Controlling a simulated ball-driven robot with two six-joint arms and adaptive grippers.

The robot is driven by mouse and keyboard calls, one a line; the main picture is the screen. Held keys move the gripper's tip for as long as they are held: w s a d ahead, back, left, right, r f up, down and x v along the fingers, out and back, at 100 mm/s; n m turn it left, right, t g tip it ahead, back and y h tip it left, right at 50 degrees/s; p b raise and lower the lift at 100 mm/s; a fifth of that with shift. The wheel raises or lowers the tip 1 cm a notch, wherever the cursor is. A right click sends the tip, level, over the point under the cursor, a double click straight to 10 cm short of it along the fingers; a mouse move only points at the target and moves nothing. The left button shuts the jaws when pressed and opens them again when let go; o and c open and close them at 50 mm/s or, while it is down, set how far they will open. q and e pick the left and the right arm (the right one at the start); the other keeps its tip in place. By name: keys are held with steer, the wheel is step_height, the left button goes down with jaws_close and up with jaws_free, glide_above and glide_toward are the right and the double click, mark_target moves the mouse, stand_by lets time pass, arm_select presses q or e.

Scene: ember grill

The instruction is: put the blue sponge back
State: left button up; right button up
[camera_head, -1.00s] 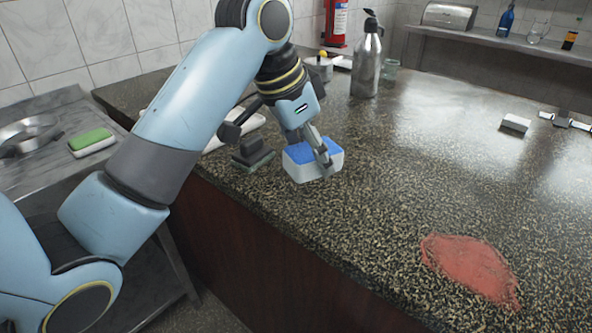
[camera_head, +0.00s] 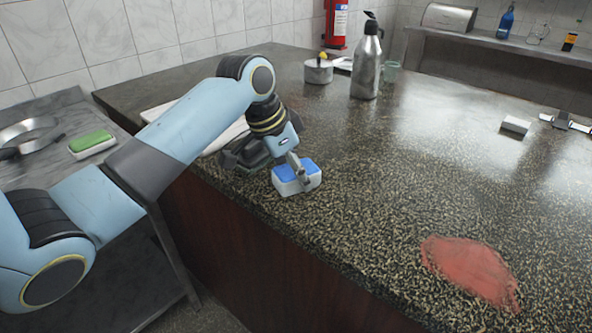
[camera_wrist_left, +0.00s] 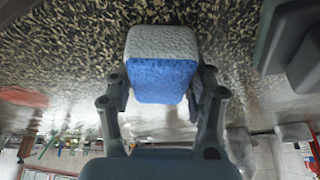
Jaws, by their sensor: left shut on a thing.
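The blue sponge (camera_head: 287,173) has a blue layer and a white layer. It is near the counter's front left edge in the head view. My left gripper (camera_head: 301,175) is shut on it, one finger showing across its near side. In the left wrist view the sponge (camera_wrist_left: 162,75) sits between the two fingers of the left gripper (camera_wrist_left: 163,90). I cannot tell whether its underside touches the counter. My right gripper is in neither view.
A green sponge (camera_head: 90,143) lies on the metal side table at left. A white board (camera_head: 222,135) and dark objects are beside my left arm. A red stain (camera_head: 470,270) marks the counter. A metal bottle (camera_head: 367,65) and a small pot (camera_head: 318,71) stand behind. The middle counter is clear.

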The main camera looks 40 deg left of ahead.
arm_select(q)
steer(key=o, duration=1)
steer(key=shift+r, duration=0.1)
steer(key=v, duration=1.2)
